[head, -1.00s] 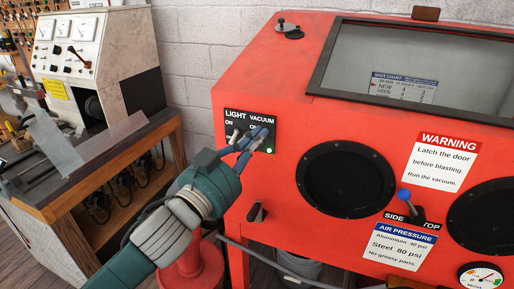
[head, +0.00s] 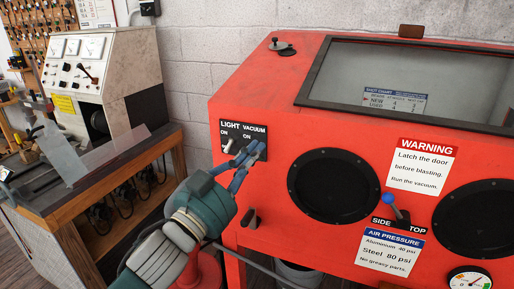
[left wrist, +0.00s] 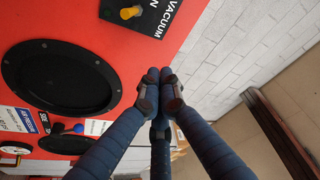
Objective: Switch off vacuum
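The red blasting cabinet (head: 260,95) carries a black switch panel (head: 229,128) labelled LIGHT and VACUUM. The light switch (head: 228,146) shows at the panel's left. The vacuum switch is hidden behind my fingers in the head view; in the left wrist view its yellow-orange lever (left wrist: 130,12) shows at the top edge. I cannot tell which way it is set. My left gripper (head: 256,150) is in front of the panel's lower right. Its fingertips (left wrist: 158,82) are together and empty in the left wrist view, apart from the lever in the picture. My right gripper is not in view.
A black glove port (head: 335,185), a blue-knobbed SIDE/TOP lever (head: 393,205) and a pressure gauge (head: 470,281) are on the cabinet front. A wooden bench (head: 60,205) with a test unit stands at the left.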

